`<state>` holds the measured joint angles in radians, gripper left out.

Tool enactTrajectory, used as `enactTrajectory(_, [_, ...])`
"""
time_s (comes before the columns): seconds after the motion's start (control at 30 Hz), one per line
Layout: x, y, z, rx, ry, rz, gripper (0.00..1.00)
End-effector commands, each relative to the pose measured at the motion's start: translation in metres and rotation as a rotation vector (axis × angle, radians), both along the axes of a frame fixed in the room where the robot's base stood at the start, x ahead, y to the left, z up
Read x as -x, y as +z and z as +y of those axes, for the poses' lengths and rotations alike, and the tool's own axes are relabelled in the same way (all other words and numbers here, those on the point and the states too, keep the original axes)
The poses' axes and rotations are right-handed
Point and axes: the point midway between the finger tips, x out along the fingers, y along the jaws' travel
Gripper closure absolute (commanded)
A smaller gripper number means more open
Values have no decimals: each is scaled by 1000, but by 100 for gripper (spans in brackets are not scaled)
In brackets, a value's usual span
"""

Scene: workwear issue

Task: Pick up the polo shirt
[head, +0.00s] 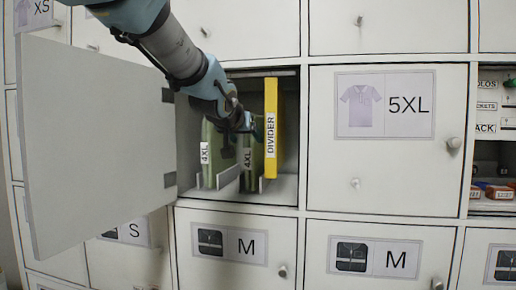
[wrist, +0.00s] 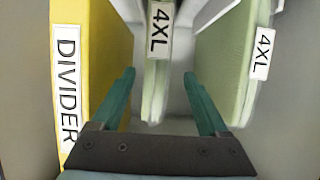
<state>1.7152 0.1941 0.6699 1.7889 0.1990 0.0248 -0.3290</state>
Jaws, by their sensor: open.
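Two green folded garments stand upright in the open locker, each with a white 4XL label. The left one (head: 213,150) is at the right of the wrist view (wrist: 225,60). The right one (head: 257,155) is in the middle of the wrist view (wrist: 157,85), between my fingers. My gripper (head: 241,135) is open at the locker's mouth, with one finger on each side of this middle garment in the wrist view (wrist: 158,78). I cannot tell whether the fingers touch it. My gripper hides part of both garments in the head view.
A yellow divider (head: 270,110) stands right of the garments; it is close to one finger in the wrist view (wrist: 85,30). The locker door (head: 90,130) is swung open to the left. Closed doors surround it, including a 5XL polo door (head: 400,180).

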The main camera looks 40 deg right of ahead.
Motion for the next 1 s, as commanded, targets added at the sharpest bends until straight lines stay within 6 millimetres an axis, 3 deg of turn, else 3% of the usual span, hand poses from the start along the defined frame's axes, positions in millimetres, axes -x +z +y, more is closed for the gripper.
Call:
enactTrajectory(0.27, [-5,-2,-7,-2,2,2,22])
enactTrajectory(0.6, [-23,-15,-42,-2,2,0,22])
enactTrajectory(0.93, [-25,-20,-47,0,1,2,22])
enactTrajectory(1.0, [-25,-20,-47,0,1,2,30])
